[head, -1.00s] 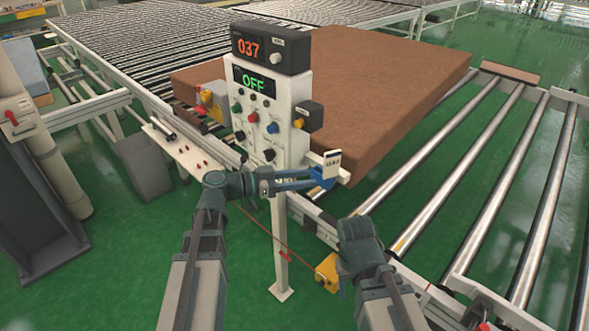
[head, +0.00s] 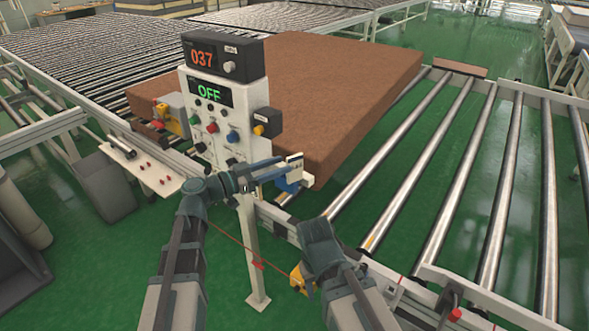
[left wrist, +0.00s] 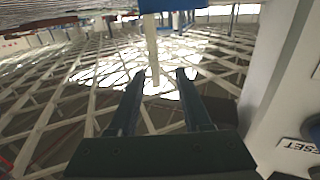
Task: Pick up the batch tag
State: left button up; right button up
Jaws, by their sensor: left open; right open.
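The batch tag is a small white card (head: 296,162) with dark print, upright in a blue holder (head: 289,184) at the right side of the white control console (head: 222,140). My left gripper (head: 283,169) is open, its fingers stretched right to the tag. In the left wrist view the tag (left wrist: 152,50) shows nearly edge-on as a pale strip between the open fingertips, with space on both sides. The blue holder is at the top there. My right gripper (head: 309,285) hangs low, right of the console post, and is open; its fingers are mostly hidden by its wrist.
The console has knobs, buttons and displays reading 037 and OFF. A brown mattress (head: 330,80) lies on rollers behind it. A bare roller conveyor (head: 450,170) runs at right. A yellow box (head: 298,279) sits low beside my right gripper.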

aim_at(287, 164)
pick_arm(q)
jog(key=shift+d, duration=0.1)
jog(key=x, duration=0.5)
jog(key=shift+s+d+r, duration=0.1)
jog(key=shift+s+d, duration=0.05)
jog(key=shift+d, duration=0.05)
grip_shut()
